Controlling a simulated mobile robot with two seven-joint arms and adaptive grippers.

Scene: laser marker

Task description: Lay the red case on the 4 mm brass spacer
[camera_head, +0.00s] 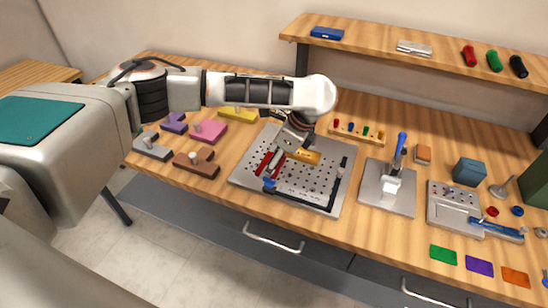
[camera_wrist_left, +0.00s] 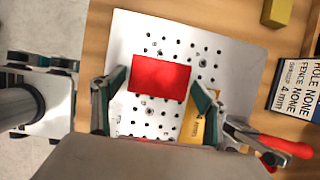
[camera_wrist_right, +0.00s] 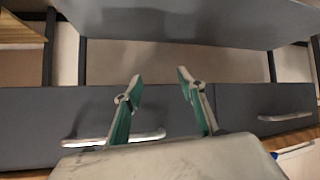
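The red case (camera_wrist_left: 160,77) is a flat red rectangle over the perforated plate (camera_wrist_left: 135,30). In the head view it shows as a small red patch (camera_head: 265,163), partly covered. My left gripper (camera_wrist_left: 158,78) has a fingertip on each side of it, with a narrow gap visible at the left finger. A yellow, marked plate, apparently the brass spacer (camera_wrist_left: 192,125), lies close to the case and is partly hidden by a finger. It also shows in the head view (camera_head: 306,156). My right gripper (camera_wrist_right: 160,80) is open and empty, facing the bench's grey drawer front.
A red-handled tool (camera_wrist_left: 285,145) is near the left gripper. A blue clamp (camera_head: 269,185) sits at the plate's front left. A press with a blue handle (camera_head: 400,145) stands to the right.

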